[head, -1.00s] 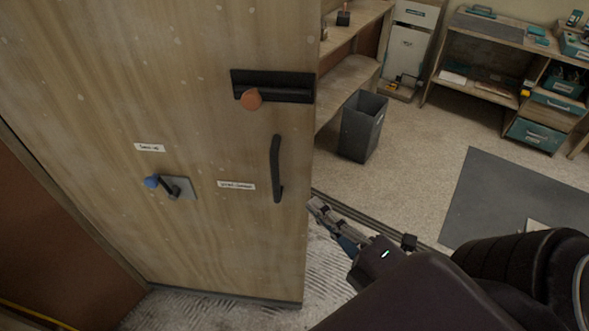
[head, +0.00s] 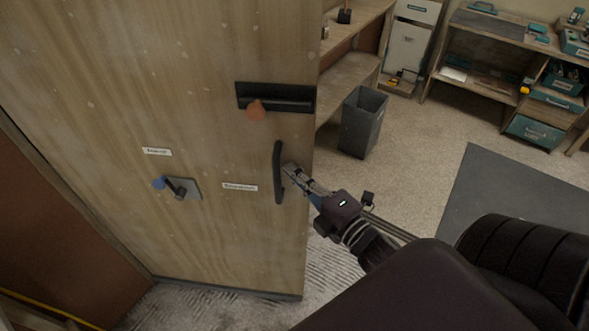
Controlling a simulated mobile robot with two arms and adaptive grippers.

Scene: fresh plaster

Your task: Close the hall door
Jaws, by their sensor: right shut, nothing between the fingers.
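The wooden hall door (head: 110,90) fills the left half of the head view and stands open, with the room showing past its right edge. A black vertical pull handle (head: 278,172) is near that edge. Lower left is a grey plate with a blue-tipped lever (head: 175,187). My right gripper (head: 290,172) is shut and empty, its fingertips just right of the pull handle; whether they touch it I cannot tell. My left gripper is out of view.
A dark bin (head: 363,122) stands on the floor beyond the door, beside a wooden shelf (head: 350,80). A dark mat (head: 520,205) lies at the right. A workbench (head: 480,60) is at the back. Ridged plaster (head: 200,305) covers the floor under the door.

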